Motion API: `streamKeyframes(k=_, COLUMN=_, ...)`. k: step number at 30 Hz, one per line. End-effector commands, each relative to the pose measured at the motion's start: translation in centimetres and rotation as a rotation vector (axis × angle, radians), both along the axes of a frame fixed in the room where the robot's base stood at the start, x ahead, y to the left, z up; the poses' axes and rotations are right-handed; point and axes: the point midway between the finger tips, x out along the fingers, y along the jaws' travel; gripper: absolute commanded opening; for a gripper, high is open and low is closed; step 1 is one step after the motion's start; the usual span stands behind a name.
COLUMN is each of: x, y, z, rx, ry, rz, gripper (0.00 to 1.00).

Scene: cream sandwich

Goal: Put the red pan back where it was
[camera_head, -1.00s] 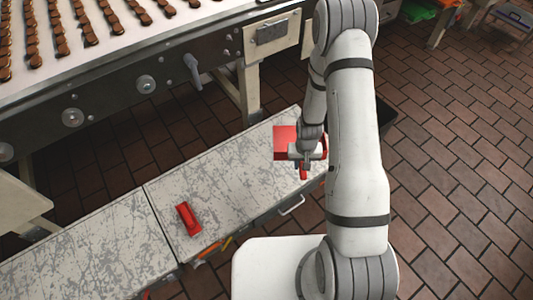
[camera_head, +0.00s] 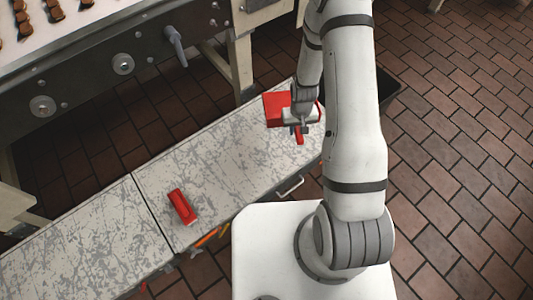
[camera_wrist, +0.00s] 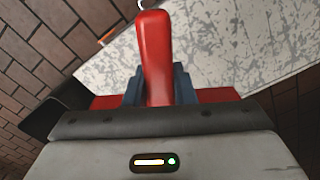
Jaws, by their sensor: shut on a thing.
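The red pan (camera_head: 275,107) is at the right end of the grey speckled bench (camera_head: 225,160), partly hidden by my arm. My gripper (camera_head: 300,127) is at the pan's near side. In the wrist view the red handle (camera_wrist: 157,45) stands between the dark jaws of my gripper (camera_wrist: 158,90), which are shut on it. Red parts of the pan (camera_wrist: 105,101) show behind the jaws on both sides. I cannot tell whether the pan touches the bench or is held just above it.
A smaller red object (camera_head: 182,206) lies on the bench near its front edge. A conveyor machine (camera_head: 130,65) with rows of brown sweets stands behind. A dark bin (camera_head: 385,90) is partly hidden behind my arm. Brick floor (camera_head: 450,150) lies open at right.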

Motion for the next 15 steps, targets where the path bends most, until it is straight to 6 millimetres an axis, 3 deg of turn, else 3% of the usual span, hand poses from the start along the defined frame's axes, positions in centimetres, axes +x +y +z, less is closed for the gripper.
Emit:
streamKeyframes(k=1, x=0.0, y=0.3, z=-2.5, rx=0.000, ry=-0.003, rz=0.028, gripper=0.00)
streamKeyframes(k=15, x=-1.0, y=2.3, z=-10.4, rx=0.002, ry=-0.001, rz=0.304, gripper=0.00)
